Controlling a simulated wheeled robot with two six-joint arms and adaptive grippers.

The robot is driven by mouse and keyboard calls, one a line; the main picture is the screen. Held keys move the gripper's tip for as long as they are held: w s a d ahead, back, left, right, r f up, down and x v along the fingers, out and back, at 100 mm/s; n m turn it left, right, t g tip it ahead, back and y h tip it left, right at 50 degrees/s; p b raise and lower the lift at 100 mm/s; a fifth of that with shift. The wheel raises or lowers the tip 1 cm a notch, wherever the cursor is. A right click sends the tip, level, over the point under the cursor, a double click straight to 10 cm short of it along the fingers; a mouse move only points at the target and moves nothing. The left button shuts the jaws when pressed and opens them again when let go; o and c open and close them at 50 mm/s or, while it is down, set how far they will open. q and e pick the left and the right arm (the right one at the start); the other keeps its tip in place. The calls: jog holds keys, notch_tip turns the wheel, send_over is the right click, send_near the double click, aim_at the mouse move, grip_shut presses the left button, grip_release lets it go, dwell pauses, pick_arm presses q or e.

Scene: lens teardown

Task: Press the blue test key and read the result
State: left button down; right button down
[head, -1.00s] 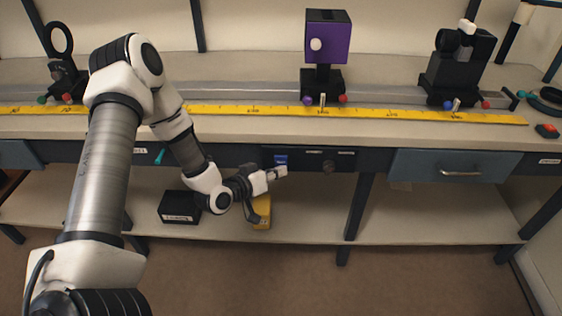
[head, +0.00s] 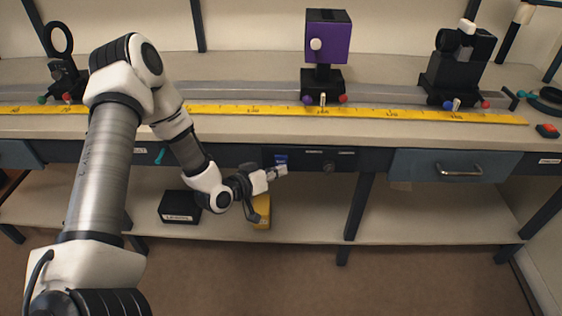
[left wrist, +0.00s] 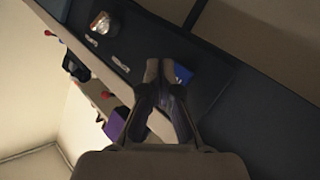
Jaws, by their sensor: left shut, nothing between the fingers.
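The blue test key (head: 281,158) sits on the dark front panel (head: 345,162) under the bench edge. My left gripper (head: 284,171) is just below and in front of it. In the left wrist view the blue key (left wrist: 182,74) shows beside the fingertips of my left gripper (left wrist: 160,68), partly covered by them. The fingers are shut and hold nothing. Whether they touch the key I cannot tell. A dark round knob (head: 328,167) is on the panel to the right of the key, and a round knob (left wrist: 101,22) shows in the left wrist view. No result can be read.
Above, the bench carries a rail with a yellow ruler (head: 390,113), a purple box on a mount (head: 328,42) and a black device (head: 460,65). A closed drawer (head: 430,165) is to the right. The lower shelf holds a black box (head: 180,207) and a yellow object (head: 262,211).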

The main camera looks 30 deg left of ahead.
dwell(0.4)
pick_arm(q)
jog(key=shift+w+a, duration=0.25)
jog(key=shift+w, duration=0.1)
jog(key=shift+w+a, duration=0.2)
jog(key=shift+w, duration=0.15)
dwell(0.6)
jog(key=shift+s, duration=0.1)
jog(key=shift+s+d, duration=0.45)
jog(key=shift+s, duration=0.15)
jog(key=s+d, duration=0.1)
jog(key=s, duration=0.2)
jog(key=s+d, duration=0.1)
jog(key=shift+s+d, duration=0.15)
jog(key=shift+d, duration=0.15)
